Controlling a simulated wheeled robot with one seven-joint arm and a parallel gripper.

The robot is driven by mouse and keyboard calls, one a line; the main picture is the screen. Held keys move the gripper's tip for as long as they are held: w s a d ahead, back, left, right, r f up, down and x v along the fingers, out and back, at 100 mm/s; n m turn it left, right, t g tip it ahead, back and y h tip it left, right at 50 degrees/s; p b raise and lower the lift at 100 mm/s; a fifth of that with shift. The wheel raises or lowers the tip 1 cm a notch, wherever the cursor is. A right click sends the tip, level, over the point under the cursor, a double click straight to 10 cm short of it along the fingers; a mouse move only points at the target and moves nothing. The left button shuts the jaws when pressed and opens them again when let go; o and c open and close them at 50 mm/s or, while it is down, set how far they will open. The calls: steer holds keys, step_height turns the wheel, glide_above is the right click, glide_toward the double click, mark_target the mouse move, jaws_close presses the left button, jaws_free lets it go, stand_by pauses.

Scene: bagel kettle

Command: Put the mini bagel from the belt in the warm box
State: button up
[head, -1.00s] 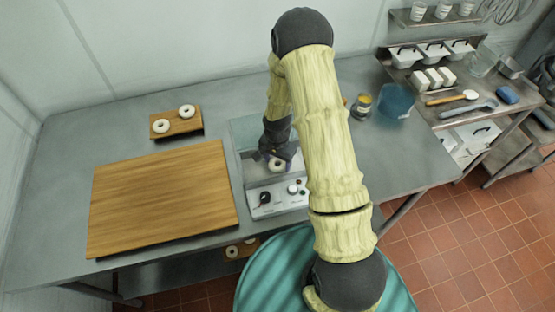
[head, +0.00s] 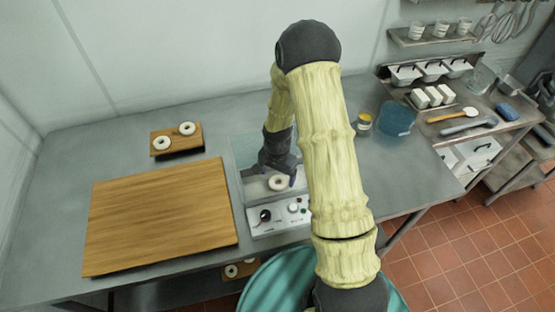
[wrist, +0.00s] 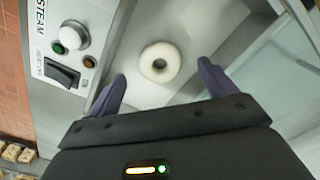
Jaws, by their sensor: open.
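A pale mini bagel (head: 278,183) lies flat on the grey floor of a clear-walled steel unit, behind its front control panel (head: 279,215). The panel carries knobs and reads "STEAM" in the wrist view (wrist: 47,40). I cannot tell for certain whether this unit is the warm box. No belt can be made out. My gripper (head: 277,172) is low over the unit. In the wrist view my gripper (wrist: 160,85) is open, its purple fingers apart and empty. The bagel (wrist: 159,62) lies just beyond the fingertips, apart from both.
A large wooden board (head: 160,215) lies bare left of the unit. A small wooden board (head: 176,140) behind it holds two bagels. A tin (head: 364,124) and a blue tub (head: 397,119) stand to the right. More bagels (head: 240,268) show on a lower shelf.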

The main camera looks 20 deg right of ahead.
step_height(320, 180, up, 10)
steer(key=b, duration=0.2)
steer(key=shift+f, duration=0.25)
stand_by(0.4)
steer(key=s+r+n+t, duration=0.2)
steer(key=s+r+n, duration=0.7)
steer(key=s, duration=0.5)
steer(key=shift+s+t, duration=0.2)
steer(key=shift+t, duration=0.1)
steer(key=shift+w, duration=0.1)
steer(key=shift+d, duration=0.1)
